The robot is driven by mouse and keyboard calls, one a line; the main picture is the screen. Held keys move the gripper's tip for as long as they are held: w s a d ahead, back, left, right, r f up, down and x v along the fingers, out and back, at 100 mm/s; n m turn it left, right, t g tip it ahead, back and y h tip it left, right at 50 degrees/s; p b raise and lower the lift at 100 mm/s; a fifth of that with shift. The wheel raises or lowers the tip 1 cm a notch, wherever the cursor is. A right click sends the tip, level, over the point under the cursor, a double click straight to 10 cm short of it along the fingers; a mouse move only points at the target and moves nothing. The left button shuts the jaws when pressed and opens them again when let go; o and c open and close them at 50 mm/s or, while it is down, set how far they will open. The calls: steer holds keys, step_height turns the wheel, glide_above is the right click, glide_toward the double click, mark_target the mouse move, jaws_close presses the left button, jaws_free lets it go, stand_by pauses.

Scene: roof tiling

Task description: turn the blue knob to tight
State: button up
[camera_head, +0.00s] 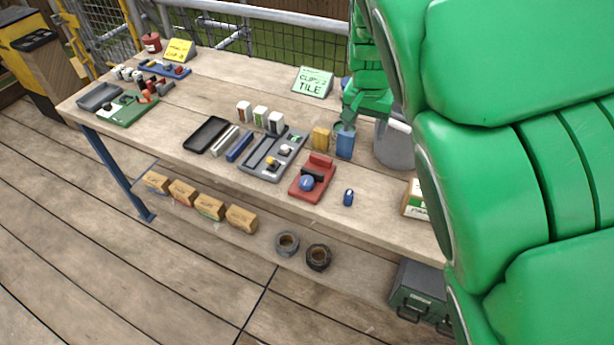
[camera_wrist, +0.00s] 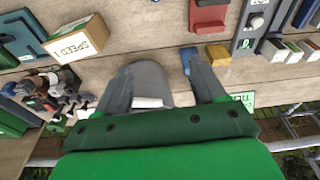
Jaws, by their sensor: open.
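The blue knob (camera_head: 307,183) sits on the front part of a red fixture (camera_head: 322,164) near the front edge of the workbench. Part of the red fixture also shows at the top of the wrist view (camera_wrist: 208,18); I cannot make out the knob there. My gripper (camera_wrist: 162,68) is open, with grey fingers spread apart and nothing visibly held between them. In the head view my green arm reaches down near the blue cup, behind and to the right of the red fixture, apart from the knob. The knob's setting is too small to read.
A blue cup (camera_head: 345,144), a yellow block (camera_head: 321,137) and a grey bucket (camera_head: 392,146) stand near my gripper. A small blue item (camera_head: 348,197) lies right of the fixture. A grey tray (camera_head: 262,170) lies left of it. Bare bench lies in front of the bucket.

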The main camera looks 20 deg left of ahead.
steer(key=n+g, duration=0.1)
steer(key=g, duration=0.1)
glide_above(307, 180)
steer(key=shift+h, duration=0.3)
step_height(307, 180, down, 12)
steer(key=shift+a+f, duration=0.1)
steer(key=shift+a, duration=0.05)
steer(key=shift+f, duration=3.95)
steer(key=shift+c, duration=0.2)
steer(key=c, duration=1)
steer(key=shift+r+m, duration=0.1)
steer(key=shift+m, duration=2.7)
